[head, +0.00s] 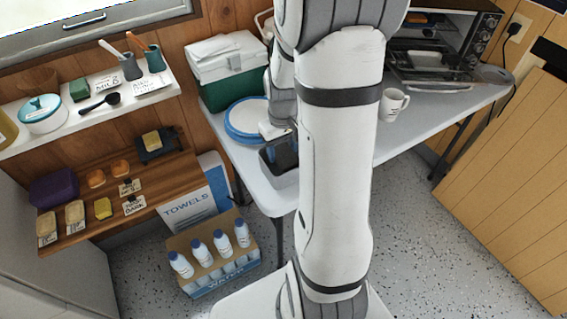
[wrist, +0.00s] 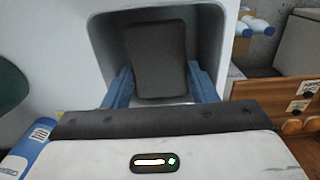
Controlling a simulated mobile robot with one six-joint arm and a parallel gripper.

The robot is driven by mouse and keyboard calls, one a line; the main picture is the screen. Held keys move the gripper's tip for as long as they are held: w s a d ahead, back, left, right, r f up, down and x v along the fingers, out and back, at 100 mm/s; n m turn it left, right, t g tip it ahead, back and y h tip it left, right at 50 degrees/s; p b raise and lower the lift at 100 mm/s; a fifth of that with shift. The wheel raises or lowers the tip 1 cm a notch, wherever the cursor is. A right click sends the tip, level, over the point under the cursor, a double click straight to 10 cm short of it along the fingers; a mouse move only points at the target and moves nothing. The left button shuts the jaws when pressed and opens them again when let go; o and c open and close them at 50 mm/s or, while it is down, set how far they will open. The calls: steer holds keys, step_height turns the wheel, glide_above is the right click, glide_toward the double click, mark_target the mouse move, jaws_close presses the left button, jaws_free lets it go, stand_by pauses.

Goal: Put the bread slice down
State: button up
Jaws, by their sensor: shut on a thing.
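My gripper (wrist: 160,74) is shut on a dark, nearly black slab with rounded corners, which I take to be the bread slice (wrist: 155,48). The slice stands between the two blue fingers in the wrist view. Behind and around it is the open mouth of a grey bin (wrist: 217,25). In the head view the grey bin (head: 286,182) is at the table's near left corner, partly behind my arm. Whether the slice touches the bin's floor or wall cannot be told.
On the white table (head: 262,197), blue-rimmed plates (head: 243,121) and a green-and-white cooler (head: 227,77) stand behind the bin. A mug (head: 393,104) and toaster oven (head: 432,60) are to the right. A bottle crate (head: 222,279) is on the floor. Wooden shelf (head: 165,187) holds food.

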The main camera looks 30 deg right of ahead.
mark_target(283, 160)
steer(key=shift+f+b, duration=0.35)
steer(key=shift+f, duration=2.2)
steer(key=o, duration=0.7)
step_height(283, 160, up, 12)
steer(key=shift+f+p, duration=0.1)
steer(key=shift+p, duration=0.75)
steer(key=shift+s+a+r+t, duration=0.4)
steer(key=shift+s+a+r, duration=0.95)
steer(key=shift+s+a, duration=0.65)
steer(key=shift+s+a+r+t, duration=0.4)
steer(key=shift+s+a+r, duration=0.95)
steer(key=shift+s+a, duration=0.6)
steer(key=shift+s+a+r+t, duration=0.4)
steer(key=shift+s+a+r, duration=0.95)
steer(key=shift+s+a, duration=0.65)
